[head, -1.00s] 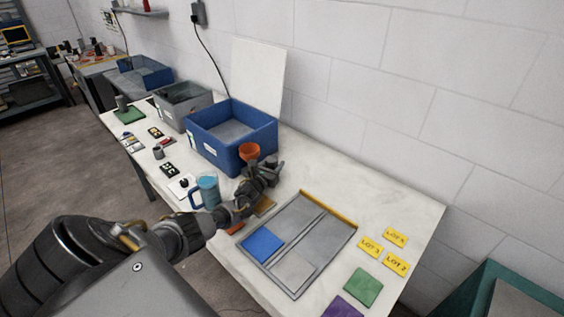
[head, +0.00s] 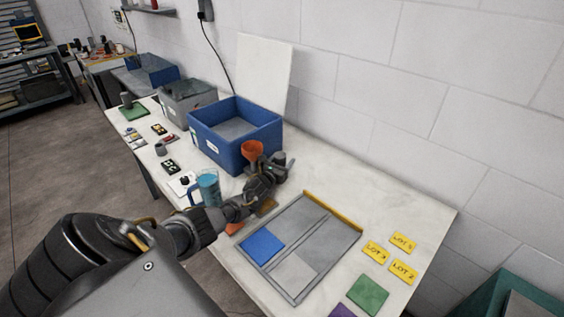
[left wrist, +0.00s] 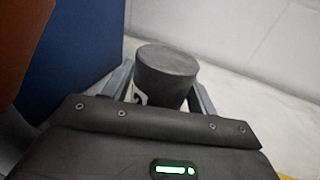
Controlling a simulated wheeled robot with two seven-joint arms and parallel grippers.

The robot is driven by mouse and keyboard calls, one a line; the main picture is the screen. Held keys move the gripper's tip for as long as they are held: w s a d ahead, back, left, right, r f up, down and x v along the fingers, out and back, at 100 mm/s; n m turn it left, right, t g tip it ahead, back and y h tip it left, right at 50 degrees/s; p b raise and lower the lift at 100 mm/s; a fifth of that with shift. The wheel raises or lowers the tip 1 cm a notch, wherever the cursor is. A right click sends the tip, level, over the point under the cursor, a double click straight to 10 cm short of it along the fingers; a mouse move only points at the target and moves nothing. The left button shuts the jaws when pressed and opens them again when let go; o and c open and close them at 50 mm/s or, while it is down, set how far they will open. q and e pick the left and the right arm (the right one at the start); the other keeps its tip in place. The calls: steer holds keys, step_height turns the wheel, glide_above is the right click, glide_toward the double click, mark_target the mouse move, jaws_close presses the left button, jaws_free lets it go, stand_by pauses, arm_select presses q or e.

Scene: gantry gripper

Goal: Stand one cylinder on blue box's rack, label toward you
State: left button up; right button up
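A dark grey cylinder (left wrist: 168,68) stands between the fingers of my left gripper (left wrist: 162,92) in the left wrist view. A strip of its white label with a dark mark shows low on its left side. Both fingers lie close against its sides, and its lower end is hidden behind the gripper body. In the head view my left gripper (head: 277,170) is over the table, just right of the blue box (head: 219,151), with the cylinder's dark top (head: 278,158) showing. I cannot make out a rack on the blue box. My right gripper is not in view.
An orange cup (head: 252,149) is by the blue box's front corner, close to my gripper. A blue mug (head: 208,183) stands left of the forearm. A divided grey tray (head: 313,221) lies to the right. A grey bin (head: 183,98) stands further back.

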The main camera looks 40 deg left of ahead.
arm_select(q)
steer(key=shift+o, duration=0.7)
steer(key=shift+r, duration=0.1)
steer(key=shift+s, duration=0.15)
steer(key=shift+r+p, duration=0.25)
steer(key=shift+p, duration=0.05)
steer(key=p+v, duration=0.8)
steer(key=v, duration=0.3)
steer(key=shift+p, duration=0.3)
steer(key=shift+s+d, duration=0.1)
steer(key=shift+s, duration=0.3)
steer(key=shift+f, duration=0.1)
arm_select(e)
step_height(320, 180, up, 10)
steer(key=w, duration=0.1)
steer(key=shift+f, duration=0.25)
arm_select(q)
steer(key=shift+s, duration=0.15)
